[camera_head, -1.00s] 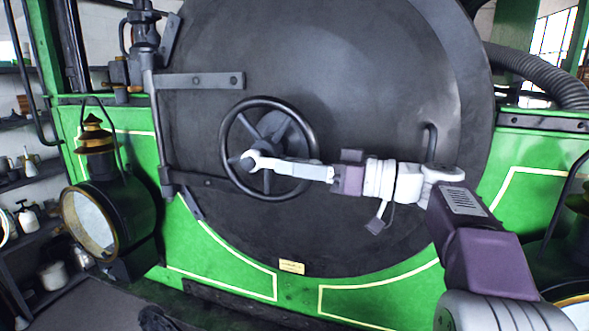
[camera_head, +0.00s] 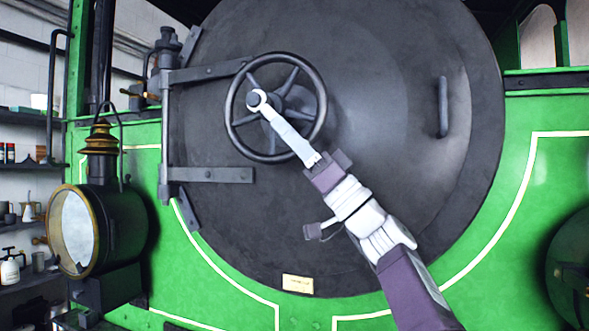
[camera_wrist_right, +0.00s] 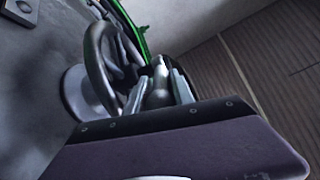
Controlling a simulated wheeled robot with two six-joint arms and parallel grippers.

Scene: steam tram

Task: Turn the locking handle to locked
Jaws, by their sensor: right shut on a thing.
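The locking handle (camera_head: 287,134) is a pale silver lever with a round eye at its hub end. It sits in front of a dark spoked handwheel (camera_head: 318,107) on the round black smokebox door (camera_head: 400,130). The handle slopes from the hub down to the right, across the wheel's lower right rim. My right gripper (camera_head: 319,164) is shut on its outer end, just outside the rim. In the right wrist view the fingers (camera_wrist_right: 165,88) close around the grey handle, with the wheel (camera_wrist_right: 95,60) beside them at the left. My left gripper is out of view.
A black lamp with a brass rim (camera_head: 98,225) stands left of the door. Hinge straps (camera_head: 212,175) and a hinge post lie at the door's left. A fixed grab handle (camera_head: 442,107) is on the door's right.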

